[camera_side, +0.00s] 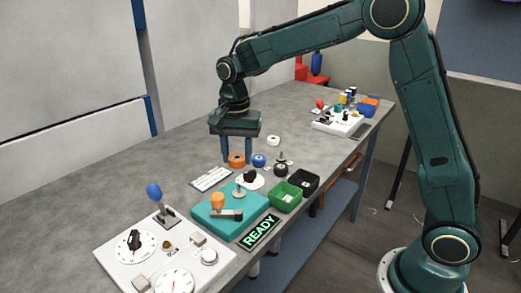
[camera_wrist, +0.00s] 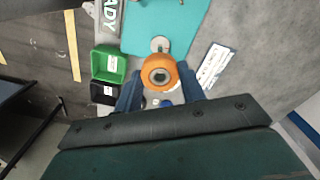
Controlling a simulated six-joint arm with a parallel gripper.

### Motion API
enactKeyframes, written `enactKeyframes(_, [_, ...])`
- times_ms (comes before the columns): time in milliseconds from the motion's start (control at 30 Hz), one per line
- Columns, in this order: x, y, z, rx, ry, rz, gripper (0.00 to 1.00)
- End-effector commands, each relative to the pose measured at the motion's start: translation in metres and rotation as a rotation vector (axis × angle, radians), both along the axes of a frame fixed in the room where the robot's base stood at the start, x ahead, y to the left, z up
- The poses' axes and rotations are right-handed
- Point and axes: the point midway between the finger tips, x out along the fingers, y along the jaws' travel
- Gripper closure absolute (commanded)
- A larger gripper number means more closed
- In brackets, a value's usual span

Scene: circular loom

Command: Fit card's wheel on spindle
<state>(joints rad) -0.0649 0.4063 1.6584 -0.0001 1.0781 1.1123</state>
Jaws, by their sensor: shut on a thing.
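My gripper (camera_side: 236,158) is shut on an orange wheel (camera_side: 237,160), low over the table; I cannot tell whether the wheel touches the table. In the wrist view the orange wheel (camera_wrist: 160,72) sits between the fingertips, its dark centre hole facing the camera. A white card (camera_side: 211,178) with small unreadable print lies left of the teal board (camera_side: 212,226); it also shows in the wrist view (camera_wrist: 213,66). An upright spindle on a pale round base (camera_side: 240,191) stands on the teal board. A blue wheel (camera_side: 259,160) and a white wheel (camera_side: 273,141) are on the table.
A green bin (camera_side: 286,197) and a black bin (camera_side: 304,183) stand right of the board. A black knob (camera_side: 250,177) on a white disc is behind it. A lever-and-dial panel (camera_side: 165,250) is at front left. A lit READY sign (camera_side: 259,232) is in front.

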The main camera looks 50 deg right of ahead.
Motion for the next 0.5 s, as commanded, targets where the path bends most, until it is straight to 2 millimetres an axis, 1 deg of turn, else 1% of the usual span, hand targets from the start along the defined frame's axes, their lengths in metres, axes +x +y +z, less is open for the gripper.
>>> enactKeyframes(500, [0.0,0.0,-0.033,0.0,0.001,0.0,0.88])
